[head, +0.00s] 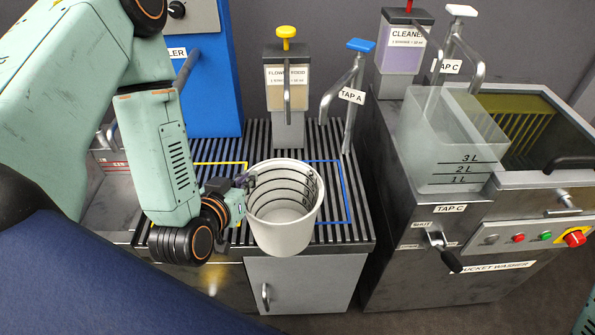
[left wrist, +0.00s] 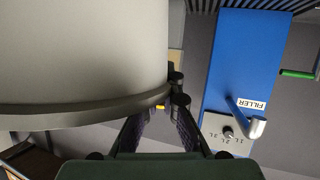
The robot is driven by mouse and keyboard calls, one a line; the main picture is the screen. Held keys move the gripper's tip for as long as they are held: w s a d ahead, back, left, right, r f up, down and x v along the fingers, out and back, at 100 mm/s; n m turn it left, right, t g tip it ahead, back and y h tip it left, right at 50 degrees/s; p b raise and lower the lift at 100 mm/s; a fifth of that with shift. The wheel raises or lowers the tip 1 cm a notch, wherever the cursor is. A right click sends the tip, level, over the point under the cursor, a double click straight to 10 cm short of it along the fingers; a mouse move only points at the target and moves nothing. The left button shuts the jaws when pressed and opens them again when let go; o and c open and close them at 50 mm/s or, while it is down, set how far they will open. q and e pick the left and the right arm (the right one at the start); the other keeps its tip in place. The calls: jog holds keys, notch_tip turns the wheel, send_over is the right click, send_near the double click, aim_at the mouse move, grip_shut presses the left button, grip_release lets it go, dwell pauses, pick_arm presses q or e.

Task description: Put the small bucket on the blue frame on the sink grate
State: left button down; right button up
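The small white bucket (head: 283,232), with dark level lines inside, is upright over the front of the sink grate (head: 335,233). Its base overlaps the grate's front edge in the head view, so it appears raised. My left gripper (head: 247,182) is at the bucket's left rim and appears shut on it; the fingertips are partly hidden. In the left wrist view the bucket (left wrist: 85,55) fills the upper left, its rim reaching the fingertips (left wrist: 174,88). The blue frame (head: 347,190) is marked on the grate right of the bucket, its left part hidden behind it. My right gripper is not in view.
A yellow frame (head: 247,168) lies left on the grate. The flower food dispenser (head: 288,90) and tap A (head: 350,96) stand behind. The blue filler (head: 205,85) is at left. The bucket washer (head: 480,265) and a clear graduated container (head: 450,140) stand at right.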

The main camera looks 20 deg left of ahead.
pick_arm(q)
jog(key=w+r+b+x, duration=0.1)
jog(key=r+b+x, duration=0.2)
jog(key=x, duration=1.4)
jog(key=shift+w, duration=0.35)
jog(key=shift+s+a+f, duration=0.1)
jog(key=shift+f, duration=0.1)
jog(key=c, duration=1.5)
grip_release()
